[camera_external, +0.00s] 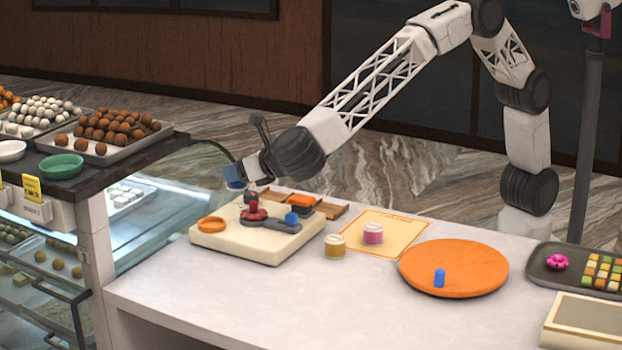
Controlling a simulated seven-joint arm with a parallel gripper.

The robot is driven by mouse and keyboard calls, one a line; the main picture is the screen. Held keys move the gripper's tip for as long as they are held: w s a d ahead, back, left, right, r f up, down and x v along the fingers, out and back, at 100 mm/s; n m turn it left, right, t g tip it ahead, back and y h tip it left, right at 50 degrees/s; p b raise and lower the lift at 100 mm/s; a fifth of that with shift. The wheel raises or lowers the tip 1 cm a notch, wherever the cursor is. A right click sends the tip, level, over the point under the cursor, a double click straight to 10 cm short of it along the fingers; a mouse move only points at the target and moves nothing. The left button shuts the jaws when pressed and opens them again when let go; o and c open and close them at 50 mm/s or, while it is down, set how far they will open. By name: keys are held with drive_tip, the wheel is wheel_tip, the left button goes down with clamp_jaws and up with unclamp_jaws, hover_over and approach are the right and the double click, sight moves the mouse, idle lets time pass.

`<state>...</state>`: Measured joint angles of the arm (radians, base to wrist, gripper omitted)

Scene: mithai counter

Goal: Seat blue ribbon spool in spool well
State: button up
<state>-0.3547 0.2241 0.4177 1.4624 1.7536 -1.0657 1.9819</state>
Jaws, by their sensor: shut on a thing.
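My gripper (243,174) is raised above the back left of a cream block (240,249) on the counter. It is shut on a blue thing (232,178), which looks like the blue ribbon spool. The fingers are small here and partly hide it. An orange ring (211,225) lies on the block's left part, below and left of my gripper; I cannot tell whether it is the spool well. A grey fixture (283,227) with a red part (254,212) and a blue piece (291,218) also sits on the block.
The sweets case (165,215) is close at left. The front counter is clear.

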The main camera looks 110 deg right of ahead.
drive_tip(key=w+d+f+m+g+h, duration=0.1)
drive_tip(key=w+d+f+m+g, duration=0.1)
drive_tip(key=w, duration=0.4)
drive_tip(key=shift+d+f, duration=0.45)
drive_tip(key=shift+f, duration=0.3)
drive_tip(key=shift+w+f, duration=0.1)
drive_tip(key=shift+f, duration=0.05)
drive_tip(key=shift+f, duration=2.75)
drive_tip(key=shift+f, duration=0.65)
drive_tip(key=o, duration=0.6)
drive_tip(key=shift+o, duration=0.2)
drive_tip(key=shift+a, duration=0.15)
drive_tip(key=shift+v, duration=5.4)
drive_tip(key=shift+w+a, duration=0.15)
